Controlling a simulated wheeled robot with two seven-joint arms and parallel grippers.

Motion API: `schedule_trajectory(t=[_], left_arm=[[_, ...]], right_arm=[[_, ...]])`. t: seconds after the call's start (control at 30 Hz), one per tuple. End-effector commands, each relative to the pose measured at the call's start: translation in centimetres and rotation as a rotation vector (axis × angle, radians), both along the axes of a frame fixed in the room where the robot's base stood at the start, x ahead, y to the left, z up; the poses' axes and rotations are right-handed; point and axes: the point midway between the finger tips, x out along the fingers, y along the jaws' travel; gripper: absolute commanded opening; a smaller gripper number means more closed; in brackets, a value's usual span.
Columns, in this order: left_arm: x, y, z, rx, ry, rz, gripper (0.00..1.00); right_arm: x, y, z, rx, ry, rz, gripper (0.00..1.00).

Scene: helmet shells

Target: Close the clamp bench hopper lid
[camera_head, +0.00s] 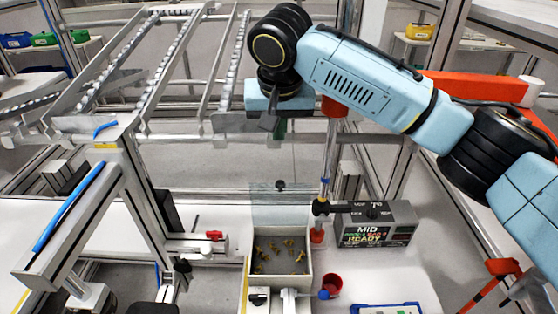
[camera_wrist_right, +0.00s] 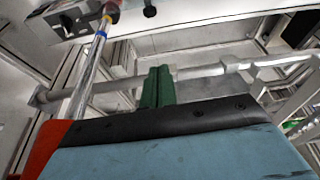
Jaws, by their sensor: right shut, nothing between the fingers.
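The hopper (camera_head: 249,262) is an open-topped, pale box at the lower middle of the head view, with several brass-coloured parts inside. Its see-through lid (camera_head: 270,208) stands raised at the box's back edge, with a small dark knob (camera_head: 280,185) near its top. My right gripper (camera_head: 278,128) is above and behind the lid, apart from it, and partly hidden below the blue wrist. In the right wrist view its green fingers (camera_wrist_right: 157,87) are together with nothing between them. My left gripper is not in view.
A metal post (camera_head: 328,160) rises right of the lid, beside a grey control box (camera_head: 376,225) with a lit display. A red cup (camera_head: 332,283) stands right of the hopper. A roller rack (camera_head: 150,85) fills the back left. A red toggle clamp (camera_head: 214,236) is left of the hopper.

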Motion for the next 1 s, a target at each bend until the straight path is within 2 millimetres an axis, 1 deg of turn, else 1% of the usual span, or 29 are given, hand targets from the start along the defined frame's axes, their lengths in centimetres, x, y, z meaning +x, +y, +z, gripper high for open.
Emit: schedule_trajectory(t=[0.03,0.1,0.23,0.33,0.47,0.7,0.73,0.8,1.0], left_arm=[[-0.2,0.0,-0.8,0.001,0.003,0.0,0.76],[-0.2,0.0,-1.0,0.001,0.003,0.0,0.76],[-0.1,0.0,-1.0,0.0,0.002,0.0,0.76],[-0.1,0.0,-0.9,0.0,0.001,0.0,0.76],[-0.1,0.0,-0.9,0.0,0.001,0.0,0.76],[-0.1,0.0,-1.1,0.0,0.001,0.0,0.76],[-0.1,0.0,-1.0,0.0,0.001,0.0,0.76],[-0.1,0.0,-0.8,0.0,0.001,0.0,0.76],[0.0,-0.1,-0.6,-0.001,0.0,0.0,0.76]], right_arm=[[0.0,0.1,-0.7,0.001,-0.001,0.001,0.0],[0.0,0.1,-1.0,0.001,-0.001,0.001,0.0],[0.2,0.1,-1.6,0.001,0.0,0.001,0.0],[0.7,0.0,-2.9,0.0,0.001,-0.001,0.0],[1.5,0.1,-5.4,-0.001,0.002,0.0,0.0],[3.2,0.2,-10.4,-0.001,0.002,0.001,0.0],[3.3,0.2,-10.7,-0.001,0.0,0.002,0.0],[2.2,0.1,-10.2,0.0,-0.003,0.005,0.0],[0.2,0.0,-10.2,0.001,-0.002,0.003,0.0]])
